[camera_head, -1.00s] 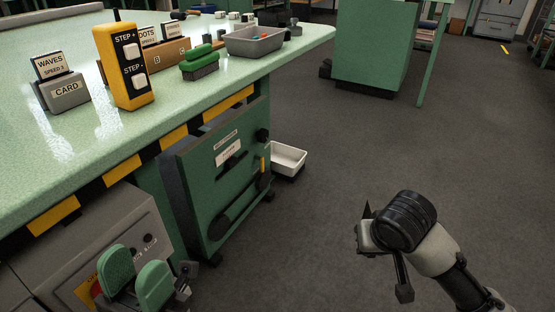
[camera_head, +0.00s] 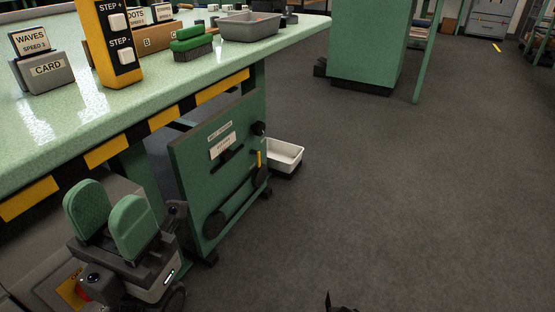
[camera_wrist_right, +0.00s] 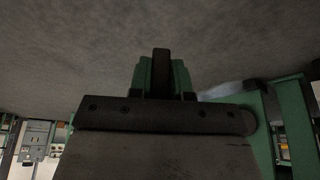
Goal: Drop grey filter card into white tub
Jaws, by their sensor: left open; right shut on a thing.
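The white tub (camera_head: 285,156) sits low beside the green cabinet under the bench, at the middle of the head view. It looks empty, and its left end is hidden by the cabinet. My left gripper (camera_head: 109,218) is open and empty, with green pads, at the lower left in front of the bench. My right gripper (camera_wrist_right: 160,78) shows in the right wrist view, its green pads shut on a narrow dark thing (camera_wrist_right: 161,63). It may be the grey filter card seen edge-on, but I cannot be sure. Only a dark tip (camera_head: 330,301) shows at the head view's bottom edge.
The green bench (camera_head: 130,105) fills the left, with a yellow-and-black edge. It carries a card holder (camera_head: 44,70), a yellow step pendant (camera_head: 113,42), a green brush (camera_head: 191,41) and a grey tray (camera_head: 250,25). A green cabinet (camera_head: 228,180) stands below. Floor (camera_head: 400,190) right of the tub is clear.

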